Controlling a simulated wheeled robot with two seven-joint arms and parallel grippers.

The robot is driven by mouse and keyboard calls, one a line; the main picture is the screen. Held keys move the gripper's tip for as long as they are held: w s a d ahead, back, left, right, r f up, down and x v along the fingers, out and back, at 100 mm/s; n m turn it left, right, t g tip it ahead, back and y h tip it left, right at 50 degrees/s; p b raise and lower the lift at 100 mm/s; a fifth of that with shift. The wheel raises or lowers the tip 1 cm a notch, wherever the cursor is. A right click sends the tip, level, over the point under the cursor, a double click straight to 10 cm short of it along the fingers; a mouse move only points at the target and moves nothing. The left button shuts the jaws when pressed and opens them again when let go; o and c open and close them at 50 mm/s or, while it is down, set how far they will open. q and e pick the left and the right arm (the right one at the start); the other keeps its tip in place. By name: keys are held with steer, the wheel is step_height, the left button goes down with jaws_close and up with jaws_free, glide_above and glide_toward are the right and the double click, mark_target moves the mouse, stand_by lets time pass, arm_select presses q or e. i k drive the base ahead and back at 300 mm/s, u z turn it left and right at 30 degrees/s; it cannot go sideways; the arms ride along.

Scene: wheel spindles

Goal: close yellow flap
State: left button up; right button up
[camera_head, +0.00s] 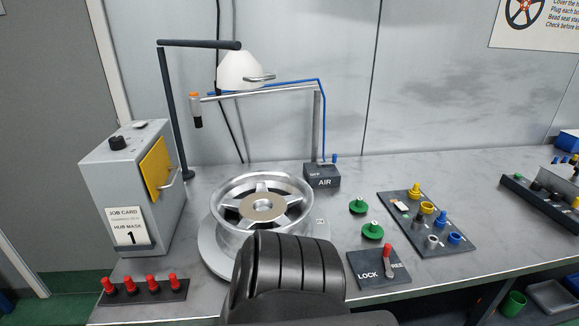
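The yellow flap (155,168) is a flat panel on the side of the grey box (112,182) at the left of the bench. It has a metal handle (171,181) on its right part. The flap looks set at an angle to the box's side, but I cannot tell exactly how far it stands open. Neither of my grippers shows in the head view, and nothing is seen touching the flap.
A job card (127,227) is on the box front. Red-topped pegs (153,287) stand in front of it. A dark post (168,120) rises just right of the box. The wheel (262,203) sits mid-bench. The lock lever panel (378,270) and plug tray (432,232) lie right.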

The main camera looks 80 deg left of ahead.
mark_target(156, 168)
steer(key=i, duration=1.15)
steer(key=u, duration=3.05)
